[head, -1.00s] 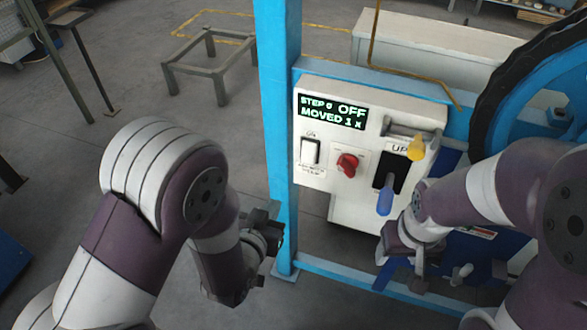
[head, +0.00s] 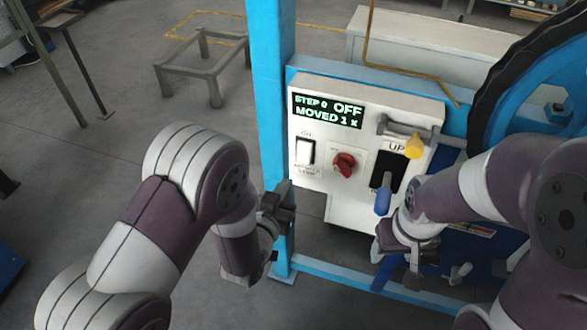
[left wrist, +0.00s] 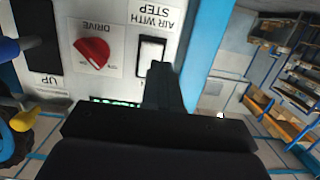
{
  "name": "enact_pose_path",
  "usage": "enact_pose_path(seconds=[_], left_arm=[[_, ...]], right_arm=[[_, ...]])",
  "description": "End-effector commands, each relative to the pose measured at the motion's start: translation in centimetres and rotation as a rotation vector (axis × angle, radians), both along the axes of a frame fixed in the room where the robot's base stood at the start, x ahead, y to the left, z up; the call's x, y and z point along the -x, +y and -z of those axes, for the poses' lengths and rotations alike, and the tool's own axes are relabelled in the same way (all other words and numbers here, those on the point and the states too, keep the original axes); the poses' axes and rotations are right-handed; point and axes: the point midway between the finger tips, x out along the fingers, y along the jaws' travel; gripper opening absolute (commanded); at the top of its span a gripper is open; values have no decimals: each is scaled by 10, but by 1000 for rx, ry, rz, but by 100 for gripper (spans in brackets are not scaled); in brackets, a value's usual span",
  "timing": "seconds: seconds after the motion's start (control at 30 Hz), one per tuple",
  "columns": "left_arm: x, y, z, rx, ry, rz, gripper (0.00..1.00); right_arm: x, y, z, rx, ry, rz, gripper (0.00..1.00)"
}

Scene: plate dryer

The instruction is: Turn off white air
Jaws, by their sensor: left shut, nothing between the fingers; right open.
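A white rocker switch (head: 304,152) sits at the left of the control panel (head: 325,198), below the display. In the left wrist view the picture is upside down and the switch (left wrist: 150,52) has the label "AIR WITH STEP". My left gripper (head: 284,190) is shut and empty, just below and left of the switch. In the left wrist view its fingertips (left wrist: 163,72) are close to the switch's edge; I cannot tell whether they touch. My right gripper (head: 398,268) is open, low at the right below the blue-handled lever (head: 383,200).
The display (head: 328,110) reads "STEP 0 OFF MOVED 1 x". A red drive knob (head: 344,164) is right of the switch. A yellow handle (head: 414,147) sits at upper right. A blue post (head: 270,90) stands just left of the panel. A large wheel (head: 500,100) is at the right.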

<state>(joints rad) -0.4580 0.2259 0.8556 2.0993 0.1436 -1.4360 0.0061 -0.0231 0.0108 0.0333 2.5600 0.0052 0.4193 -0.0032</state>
Motion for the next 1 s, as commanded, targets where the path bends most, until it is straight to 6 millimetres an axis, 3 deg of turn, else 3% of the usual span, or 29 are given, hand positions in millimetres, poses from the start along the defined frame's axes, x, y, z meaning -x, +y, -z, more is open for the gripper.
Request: enact_pose_path(seconds=[0.2,0.33,0.8,0.87,1.0], left_arm=[[-40,-13,7,-1,0,0,0],[-55,-18,10,-1,1,0,0],[-62,-20,13,-1,0,0,0],[-63,-21,16,3,-9,1,0],[-71,-23,31,29,-89,1,0]], right_arm=[[0,0,-5,0,0,0,60],[0,0,-6,0,0,0,60],[0,0,-5,0,0,0,60],[0,0,1,0,0,0,60],[0,0,39,0,0,0,60]])
